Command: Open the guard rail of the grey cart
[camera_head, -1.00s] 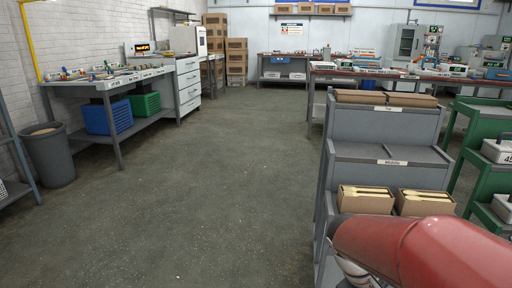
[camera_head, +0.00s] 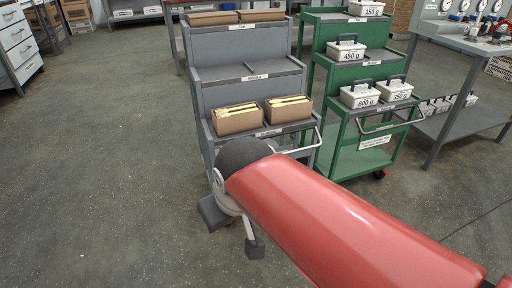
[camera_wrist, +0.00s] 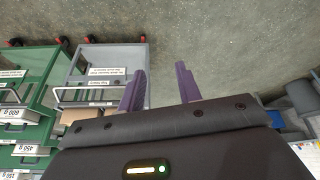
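The grey cart (camera_head: 243,72) stands ahead of me in the head view, with tiers stepping down towards me. A pale bar (camera_head: 310,142), probably its guard rail, shows at the right of its lowest visible tier; my red arm hides the left part. In the wrist view the grey cart (camera_wrist: 107,55) appears upside down at the upper left, with printed labels on it. My gripper (camera_head: 235,232) is low in front of the cart's left side, over the floor, apart from it. In the wrist view its two purple fingers (camera_wrist: 160,88) are spread with nothing between them.
A green cart (camera_head: 345,157) with labelled weight boxes stands close on the grey cart's right and has its own rail (camera_head: 390,124). Cardboard boxes (camera_head: 237,121) sit on the grey cart's lower tier. A workbench (camera_head: 475,45) is at the right. Floor at the left is free.

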